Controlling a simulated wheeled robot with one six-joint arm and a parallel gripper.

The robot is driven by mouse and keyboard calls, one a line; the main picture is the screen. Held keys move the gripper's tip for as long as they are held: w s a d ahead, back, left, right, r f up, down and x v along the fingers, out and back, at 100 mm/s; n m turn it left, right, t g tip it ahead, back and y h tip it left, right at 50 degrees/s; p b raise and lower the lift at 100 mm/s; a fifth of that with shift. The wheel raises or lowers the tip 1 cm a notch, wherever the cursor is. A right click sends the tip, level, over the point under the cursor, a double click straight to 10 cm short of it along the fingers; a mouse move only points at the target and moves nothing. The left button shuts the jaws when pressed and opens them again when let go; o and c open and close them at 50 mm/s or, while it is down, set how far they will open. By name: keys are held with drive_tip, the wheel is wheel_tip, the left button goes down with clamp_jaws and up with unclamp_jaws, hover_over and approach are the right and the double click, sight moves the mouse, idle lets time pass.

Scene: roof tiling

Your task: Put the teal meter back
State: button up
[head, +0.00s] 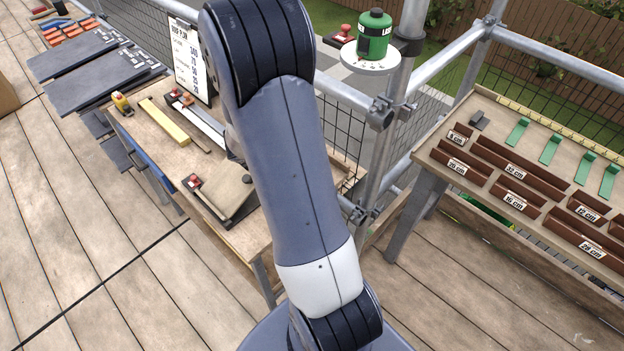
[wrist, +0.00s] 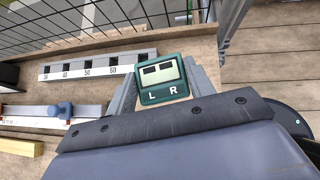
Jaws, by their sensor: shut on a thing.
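The teal meter (wrist: 162,78) shows in the wrist view, with a pale display and the letters L and R on its face. My gripper (wrist: 165,72) is shut on it, with a grey finger on each side. Wooden bench top shows around and beyond the meter; I cannot tell whether the meter touches it. In the head view my arm hides the gripper and the meter.
The wooden bench (head: 150,135) holds a yellow bar (head: 164,121) and a clipboard (head: 187,60). A numbered strip (wrist: 97,66) lies left of the meter. A scaffold pole (head: 395,130) and a green canister (head: 374,36) stand right of my arm. A second table (head: 436,152) holds labelled trays.

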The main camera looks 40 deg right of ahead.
drive_tip(key=s+f, duration=0.1)
drive_tip(key=f, duration=0.1)
drive_tip(key=s+d+f+m+g, duration=0.1)
drive_tip(key=f, duration=0.1)
drive_tip(key=s+d+f+m, duration=0.1)
drive_tip(key=f, duration=0.1)
drive_tip(key=shift+d+f+g, duration=0.2)
drive_tip(key=shift+f+g, duration=0.05)
drive_tip(key=shift+g, duration=0.15)
drive_tip(key=shift+f+b, duration=0.35)
drive_tip(key=shift+f, duration=2.05)
drive_tip(key=shift+f, duration=0.1)
drive_tip(key=shift+f+b, duration=0.15)
drive_tip(key=shift+b, duration=0.15)
drive_tip(key=o, duration=1.1)
drive_tip(key=shift+a+r+p, duration=0.2)
drive_tip(key=shift+r+p, duration=0.15)
drive_tip(key=shift+r, duration=0.15)
drive_tip(key=v, duration=1.1)
drive_tip(key=shift+a, duration=0.15)
